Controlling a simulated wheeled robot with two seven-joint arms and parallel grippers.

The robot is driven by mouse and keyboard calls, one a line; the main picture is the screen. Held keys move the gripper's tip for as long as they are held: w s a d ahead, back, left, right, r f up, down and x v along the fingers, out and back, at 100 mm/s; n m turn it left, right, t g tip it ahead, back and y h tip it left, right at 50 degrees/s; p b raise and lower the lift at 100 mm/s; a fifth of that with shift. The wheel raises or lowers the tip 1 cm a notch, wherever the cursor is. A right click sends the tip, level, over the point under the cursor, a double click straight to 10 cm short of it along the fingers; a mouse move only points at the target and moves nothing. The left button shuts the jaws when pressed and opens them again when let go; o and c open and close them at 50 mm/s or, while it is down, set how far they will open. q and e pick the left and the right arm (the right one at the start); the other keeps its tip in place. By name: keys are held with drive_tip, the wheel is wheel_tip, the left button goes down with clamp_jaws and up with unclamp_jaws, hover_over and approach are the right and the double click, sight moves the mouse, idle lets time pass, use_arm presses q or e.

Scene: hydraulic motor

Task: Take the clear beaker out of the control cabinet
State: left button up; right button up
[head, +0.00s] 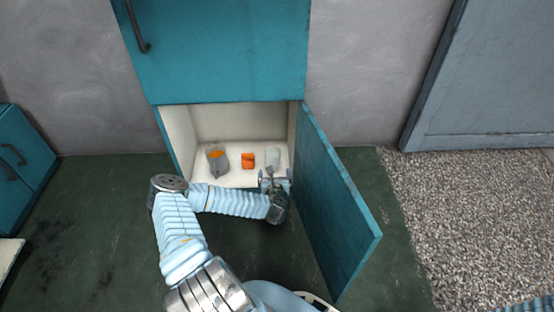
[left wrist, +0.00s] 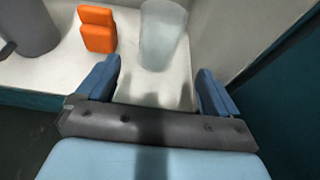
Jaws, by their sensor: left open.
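The clear beaker (head: 273,157) stands upright on the white floor of the control cabinet (head: 225,139), at the right side near the wall. In the left wrist view the beaker (left wrist: 163,36) is beyond my fingertips, roughly between the lines of the two fingers. My left gripper (head: 275,182) is at the front edge of the cabinet's opening. It is open and empty, and it also shows in the left wrist view (left wrist: 155,85), apart from the beaker. My right gripper is not in view.
The teal cabinet door (head: 338,205) hangs open on the right, close to my left gripper. A closed teal door (head: 215,50) is above.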

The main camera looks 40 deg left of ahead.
sight(274, 165)
use_arm(q)
drive_tip(key=b+x, duration=0.1)
drive_tip(key=x, duration=0.4)
drive_tip(key=shift+w+a+f, duration=0.2)
drive_tip(key=shift+w, duration=0.05)
drive_tip(key=b+x, duration=0.1)
drive_tip(key=x, duration=0.3)
drive_tip(key=shift+a+f+b, duration=0.2)
drive_tip(key=shift+a+b, duration=0.05)
drive_tip(key=shift+b, duration=0.05)
drive_tip(key=shift+w+a+f, duration=0.1)
drive_tip(key=shift+w+a, duration=0.2)
drive_tip(key=shift+w, duration=0.05)
drive_tip(key=c, duration=1)
